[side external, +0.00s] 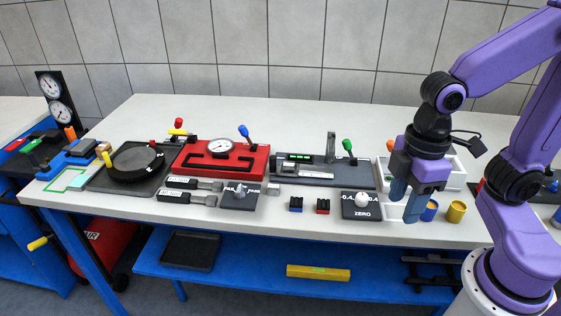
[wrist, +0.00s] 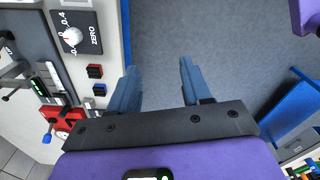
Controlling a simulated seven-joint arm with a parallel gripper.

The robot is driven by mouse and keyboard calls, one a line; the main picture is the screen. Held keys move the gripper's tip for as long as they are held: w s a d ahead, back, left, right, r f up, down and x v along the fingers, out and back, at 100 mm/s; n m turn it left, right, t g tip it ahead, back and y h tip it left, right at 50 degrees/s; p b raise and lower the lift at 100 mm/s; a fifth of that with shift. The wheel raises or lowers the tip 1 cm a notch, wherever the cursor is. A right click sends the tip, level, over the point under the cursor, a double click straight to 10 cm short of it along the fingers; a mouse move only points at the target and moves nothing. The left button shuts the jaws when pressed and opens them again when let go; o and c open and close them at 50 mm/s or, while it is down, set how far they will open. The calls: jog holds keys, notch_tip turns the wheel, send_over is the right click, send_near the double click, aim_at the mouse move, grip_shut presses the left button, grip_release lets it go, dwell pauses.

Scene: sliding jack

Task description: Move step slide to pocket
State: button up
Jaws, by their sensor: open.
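My gripper (side external: 405,203) hangs at the right of the bench, pointing down near the front edge, empty. In the wrist view its two fingers (wrist: 157,80) are apart, with floor between them. The red fixture (side external: 221,160), with a black stepped slot and a dial gauge, lies flat left of centre, well left of my gripper. It shows partly at the left of the wrist view (wrist: 62,121). Right of it is a grey fixture (side external: 350,176) with a green display and a metal slide piece (side external: 305,169). I cannot tell which part is the step slide or which is the pocket.
A ZERO dial box (side external: 361,206) stands just left of my gripper. Blue (side external: 429,211) and yellow (side external: 456,212) cups stand at its right. Small blue (side external: 296,204) and red (side external: 322,206) blocks sit near the front edge. A black turntable (side external: 137,160) is far left. The bench's back strip is clear.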

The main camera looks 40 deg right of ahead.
jog(key=w+a+r, duration=0.3)
jog(key=w+a, duration=0.2)
jog(key=w, duration=0.5)
jog(key=m, duration=0.3)
send_over(273, 157)
jog(key=f, duration=0.1)
notch_tip(273, 157, down, 17)
jog(key=shift+w, duration=0.1)
grip_shut()
